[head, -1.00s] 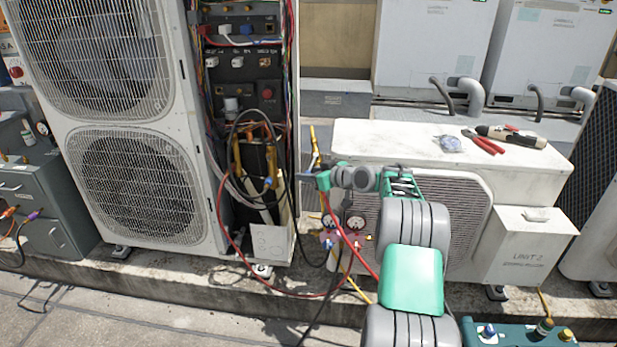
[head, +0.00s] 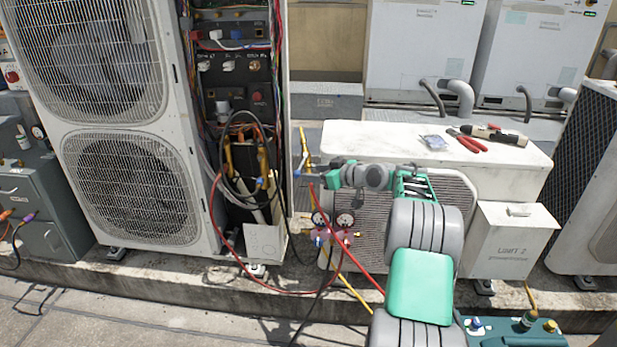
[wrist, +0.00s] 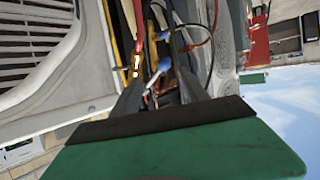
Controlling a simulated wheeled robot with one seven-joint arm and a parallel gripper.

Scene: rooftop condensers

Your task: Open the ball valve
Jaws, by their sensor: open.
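My gripper (head: 309,178) is open at the end of my green and grey arm, just right of the open electrical cabinet. A thin yellow pipe (head: 304,146) with a small blue part (head: 298,173) stands right at its fingertips; I take these as the ball valve and its handle. In the wrist view, the dark fingers of my gripper (wrist: 160,70) are spread apart.
Red, yellow and black hoses hang below my gripper to a gauge manifold (head: 332,225). The tall condenser (head: 130,130) stands left, and a low white unit (head: 365,145) with pliers (head: 468,142) on top stands behind my arm. A teal case (head: 515,335) is at lower right.

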